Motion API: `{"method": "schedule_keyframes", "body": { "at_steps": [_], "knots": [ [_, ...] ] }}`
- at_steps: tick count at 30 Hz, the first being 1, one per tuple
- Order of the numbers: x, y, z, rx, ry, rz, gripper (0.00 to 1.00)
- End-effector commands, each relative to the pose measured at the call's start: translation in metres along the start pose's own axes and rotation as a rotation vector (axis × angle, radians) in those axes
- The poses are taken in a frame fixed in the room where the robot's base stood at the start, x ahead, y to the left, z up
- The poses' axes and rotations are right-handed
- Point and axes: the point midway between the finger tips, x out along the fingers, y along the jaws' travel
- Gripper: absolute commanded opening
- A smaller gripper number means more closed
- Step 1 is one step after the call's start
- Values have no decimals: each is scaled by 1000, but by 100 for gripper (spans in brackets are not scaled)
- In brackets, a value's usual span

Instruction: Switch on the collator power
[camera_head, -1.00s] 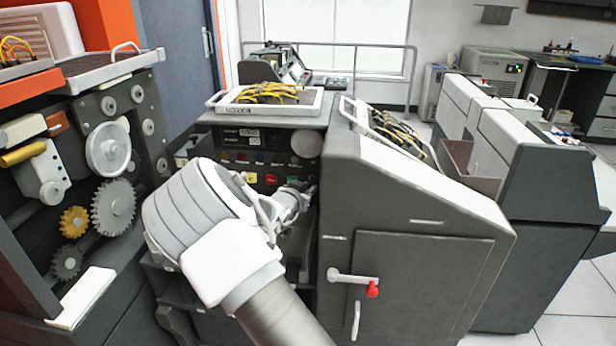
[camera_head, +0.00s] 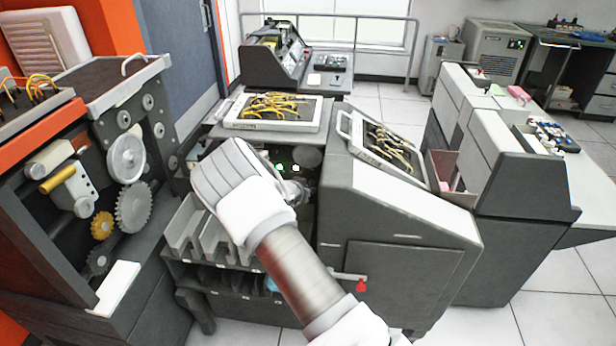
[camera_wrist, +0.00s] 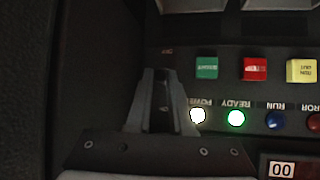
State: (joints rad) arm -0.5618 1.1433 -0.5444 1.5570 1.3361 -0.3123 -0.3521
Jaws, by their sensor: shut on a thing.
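The collator (camera_head: 400,275) is a dark grey machine with a control panel recessed in its front, partly hidden by my arm in the head view. In the wrist view the panel (camera_wrist: 235,60) appears upside down. My gripper (camera_wrist: 162,80) is at the panel beside the POWER lamp, its fingers close together around the small power switch, which they hide. A small OFF label shows just past the fingertips. The POWER lamp (camera_wrist: 197,116) glows white and the READY lamp (camera_wrist: 236,118) glows green. The RUN lamp (camera_wrist: 274,119) is dark blue and unlit.
Green (camera_wrist: 206,68), red (camera_wrist: 254,69) and yellow (camera_wrist: 301,71) buttons sit near the switch. A dark side wall (camera_wrist: 90,60) stands close to the gripper. A wiring tray (camera_head: 240,112) lies on top. A geared machine (camera_head: 75,190) stands at left.

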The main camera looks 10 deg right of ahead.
Motion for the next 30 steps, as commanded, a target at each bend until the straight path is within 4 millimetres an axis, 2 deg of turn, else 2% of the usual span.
{"method": "schedule_keyframes", "body": {
  "at_steps": [1,30],
  "knots": [
    [-5,1,-8,-2,-18,5,0],
    [-3,-2,-18,-58,-299,52,0]
  ]
}}
